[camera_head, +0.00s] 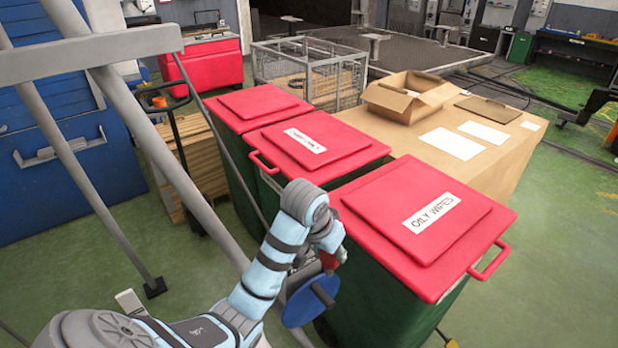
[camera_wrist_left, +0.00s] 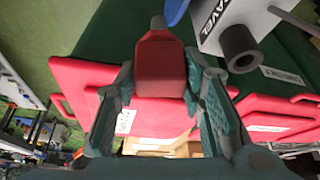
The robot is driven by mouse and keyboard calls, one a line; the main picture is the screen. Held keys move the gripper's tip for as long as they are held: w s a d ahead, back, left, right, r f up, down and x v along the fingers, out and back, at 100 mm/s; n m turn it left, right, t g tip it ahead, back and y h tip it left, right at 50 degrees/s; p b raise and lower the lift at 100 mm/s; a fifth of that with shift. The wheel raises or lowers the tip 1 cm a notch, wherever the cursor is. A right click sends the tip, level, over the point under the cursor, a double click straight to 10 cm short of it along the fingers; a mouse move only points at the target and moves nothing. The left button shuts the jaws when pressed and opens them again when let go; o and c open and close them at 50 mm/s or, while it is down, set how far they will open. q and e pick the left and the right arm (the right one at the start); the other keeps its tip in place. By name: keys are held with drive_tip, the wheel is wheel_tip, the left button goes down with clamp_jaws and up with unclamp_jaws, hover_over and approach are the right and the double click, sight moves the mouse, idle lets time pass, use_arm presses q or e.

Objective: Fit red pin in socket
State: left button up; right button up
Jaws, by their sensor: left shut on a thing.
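The red pin (camera_wrist_left: 160,62) is a red block with a narrower dark tip, pointing away from my left wrist. My left gripper (camera_wrist_left: 160,84) is shut on it, one finger on each side. In the head view the left gripper (camera_head: 326,266) is low beside the front bin, with a little of the red pin (camera_head: 335,260) showing. A dark round tube with a hollow end (camera_wrist_left: 240,48), perhaps the socket, sticks out of a pale lettered block (camera_wrist_left: 222,22). It is to the right of the pin tip, apart from it. My right gripper is out of view.
A blue disc (camera_head: 311,301) is just below the left gripper. Red-lidded green bins, the nearest marked OILY WIPES (camera_head: 405,277), stand close on the right. A grey frame post (camera_head: 150,130) crosses the left side. A table with an open carton (camera_head: 405,97) stands behind.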

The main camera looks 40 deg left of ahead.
use_arm(q)
drive_tip(key=w+a+r+m+h+p, duration=0.1)
drive_tip(key=w+a+r+m+p, duration=0.1)
drive_tip(key=a+r, duration=0.8)
drive_tip(key=shift+w+a+r+m+p, duration=0.25)
drive_tip(key=shift+w+r+m+p, duration=0.05)
drive_tip(key=shift+w+r+m, duration=0.35)
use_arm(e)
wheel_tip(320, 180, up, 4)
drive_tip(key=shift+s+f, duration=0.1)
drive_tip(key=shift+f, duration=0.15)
use_arm(q)
drive_tip(key=shift+s, duration=0.1)
wheel_tip(320, 180, down, 6)
drive_tip(key=shift+s+r+b, duration=0.15)
drive_tip(key=shift+b, duration=0.85)
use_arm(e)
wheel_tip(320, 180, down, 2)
